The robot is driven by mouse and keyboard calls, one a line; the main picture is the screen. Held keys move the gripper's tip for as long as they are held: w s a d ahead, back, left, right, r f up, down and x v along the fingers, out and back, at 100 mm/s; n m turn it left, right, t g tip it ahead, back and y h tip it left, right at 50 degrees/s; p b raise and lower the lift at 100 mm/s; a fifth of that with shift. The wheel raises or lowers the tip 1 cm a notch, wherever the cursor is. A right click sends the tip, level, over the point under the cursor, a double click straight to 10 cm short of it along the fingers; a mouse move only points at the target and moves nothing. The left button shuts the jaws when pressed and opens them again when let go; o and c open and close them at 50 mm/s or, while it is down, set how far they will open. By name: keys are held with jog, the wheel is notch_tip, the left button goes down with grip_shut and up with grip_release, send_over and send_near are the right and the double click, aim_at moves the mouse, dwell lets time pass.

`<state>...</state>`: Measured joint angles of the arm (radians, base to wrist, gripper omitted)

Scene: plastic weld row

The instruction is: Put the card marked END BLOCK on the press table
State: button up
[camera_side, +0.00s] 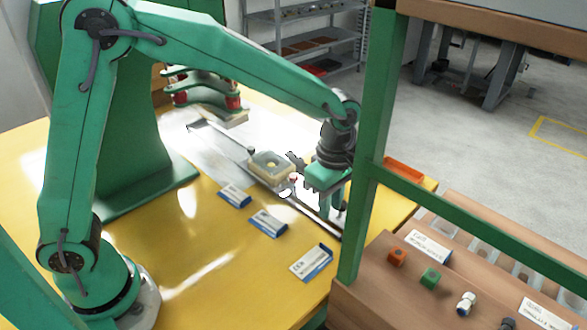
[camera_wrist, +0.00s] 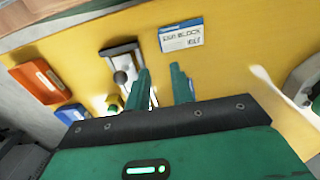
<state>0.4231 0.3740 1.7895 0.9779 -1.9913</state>
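A white card with a blue header (camera_wrist: 181,36), reading END BLOCK and a further unclear word, lies flat on the yellow table in the wrist view, just beyond my fingertips. In the side view, three blue-and-white cards lie in a row on the table: a far one (camera_side: 234,195), a middle one (camera_side: 268,221) and a near one (camera_side: 312,262). Their print is too small to tell which is END BLOCK. My gripper (camera_wrist: 159,72) is open and empty, fingers apart. In the side view my gripper (camera_side: 331,200) hangs near the rail's end. A pale metal plate (camera_side: 215,160), perhaps the press table, lies below the press.
A block with a clear top (camera_side: 270,166) sits on the plate beside the metal rail (camera_side: 320,218). A wooden rack (camera_side: 440,300) with a green post (camera_side: 372,130) stands at right.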

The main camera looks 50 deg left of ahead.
jog(key=s+a+r+m+t, duration=0.3)
jog(key=s+a+r+m, duration=0.45)
jog(key=a+r, duration=0.3)
jog(key=s+a+r+m+t, duration=0.1)
jog(key=s+a+m+t, duration=0.1)
jog(key=s+a+m, duration=0.6)
jog(key=s+m, duration=0.2)
jog(key=s, duration=0.1)
jog(key=shift+r+t, duration=0.25)
jog(key=shift+t, duration=0.05)
